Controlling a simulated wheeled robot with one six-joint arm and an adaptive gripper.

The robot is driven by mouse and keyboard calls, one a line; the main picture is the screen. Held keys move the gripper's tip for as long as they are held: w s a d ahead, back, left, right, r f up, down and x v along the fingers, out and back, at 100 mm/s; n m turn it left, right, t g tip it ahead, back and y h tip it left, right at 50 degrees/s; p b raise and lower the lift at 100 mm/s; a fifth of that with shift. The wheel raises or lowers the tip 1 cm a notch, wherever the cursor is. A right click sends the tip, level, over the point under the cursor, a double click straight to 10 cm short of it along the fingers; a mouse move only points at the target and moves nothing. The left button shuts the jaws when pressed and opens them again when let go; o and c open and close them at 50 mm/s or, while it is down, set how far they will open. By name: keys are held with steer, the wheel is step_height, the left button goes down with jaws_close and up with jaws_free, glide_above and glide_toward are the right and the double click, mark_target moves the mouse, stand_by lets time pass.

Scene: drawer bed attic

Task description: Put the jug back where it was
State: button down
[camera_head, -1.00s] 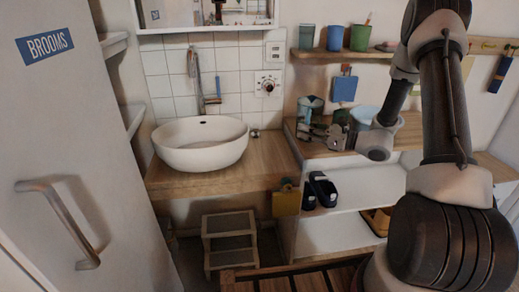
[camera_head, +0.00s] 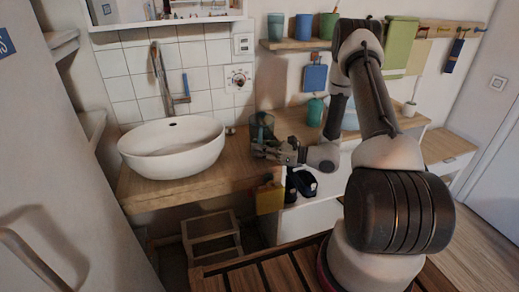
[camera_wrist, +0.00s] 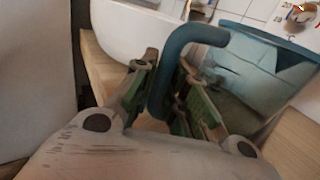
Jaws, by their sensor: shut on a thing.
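The jug (camera_head: 262,127) is a see-through blue-green vessel, just right of the washbasin at the right part of the wooden counter. My gripper (camera_head: 272,150) is shut on it. In the wrist view the jug's body (camera_wrist: 250,75) fills the upper right, and its thick blue handle (camera_wrist: 168,75) runs down between the fingers of my gripper (camera_wrist: 175,100). The jug looks roughly upright. I cannot tell whether its base touches the wood.
The white washbasin (camera_head: 172,148) stands close on the left. The wooden counter (camera_head: 160,188) shows in front of it. A teal container (camera_head: 315,111) stands to the right. Cups (camera_head: 303,27) line the shelf above. A step stool (camera_head: 212,238) stands below.

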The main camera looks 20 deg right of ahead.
steer(key=shift+f, duration=0.15)
steer(key=c, duration=1.4)
jaws_free()
steer(key=shift+c, duration=0.2)
